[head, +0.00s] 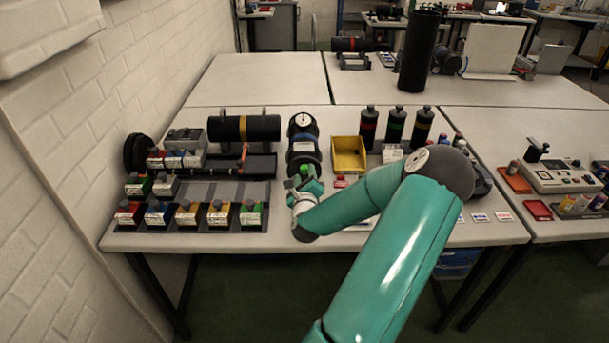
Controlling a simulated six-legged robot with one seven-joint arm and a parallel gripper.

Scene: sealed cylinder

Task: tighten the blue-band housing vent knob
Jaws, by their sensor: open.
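The blue-band housing (304,141) is a dark cylinder with a blue band and a white round dial at its far end. It lies at the middle of the near table, pointing away from me. My gripper (303,176) is at the near end of this housing, open. A small bright green part (306,170) shows at the fingertips; it may be the vent knob, but I cannot tell for sure. Whether the fingers touch it is too small to see. My wrist hides part of the near end.
A yellow-band cylinder (244,129) lies in a cradle to the left, behind several small labelled boxes (187,213). A yellow bin (349,154) stands close on the right. Several dark bottles (396,126) stand beyond it. The table behind is mostly clear at left.

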